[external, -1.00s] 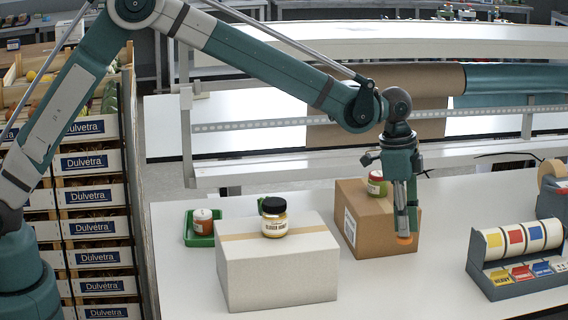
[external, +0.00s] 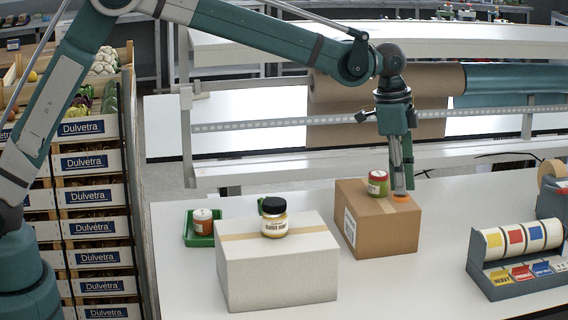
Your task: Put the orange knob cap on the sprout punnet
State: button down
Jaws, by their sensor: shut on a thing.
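My gripper (external: 401,188) points straight down and is shut on the orange knob cap (external: 402,198). The cap shows as a small orange disc under the fingertips. In the picture it lies over the right part of the top of the brown box (external: 388,234). I cannot tell whether it touches the box. Just left of it, a small jar with a red lid and green label (external: 377,184) stands on the same box. I cannot make out a sprout punnet with certainty. A green tray (external: 190,239) stands at the left of the table.
A white-lidded jar (external: 203,222) stands in the green tray. A grey label dispenser (external: 517,284) is at right. Table (external: 440,265) between brown box and dispenser is clear.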

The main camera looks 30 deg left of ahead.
jog(key=w+a+n, duration=0.2)
jog(key=w+a, duration=0.1)
jog(key=a, duration=1.2)
jog(key=w+a+n, duration=0.2)
jog(key=w+a, duration=0.1)
jog(key=a, duration=1.2)
jog(key=w+a+n, duration=0.2)
jog(key=w+a, duration=0.2)
jog(key=a, duration=1.2)
jog(key=shift+t+y, duration=0.3)
jog(key=shift+t, duration=0.1)
jog(key=shift+s+d+f, duration=0.1)
jog(key=shift+d+f, duration=0.05)
jog(key=shift+f, duration=1.15)
jog(key=shift+s+d+f, duration=0.1)
jog(key=shift+f, duration=1.15)
jog(key=shift+f, duration=2.95)
jog(key=shift+f, duration=0.1)
jog(key=shift+f+p, duration=0.35)
jog(key=shift+f, duration=1.65)
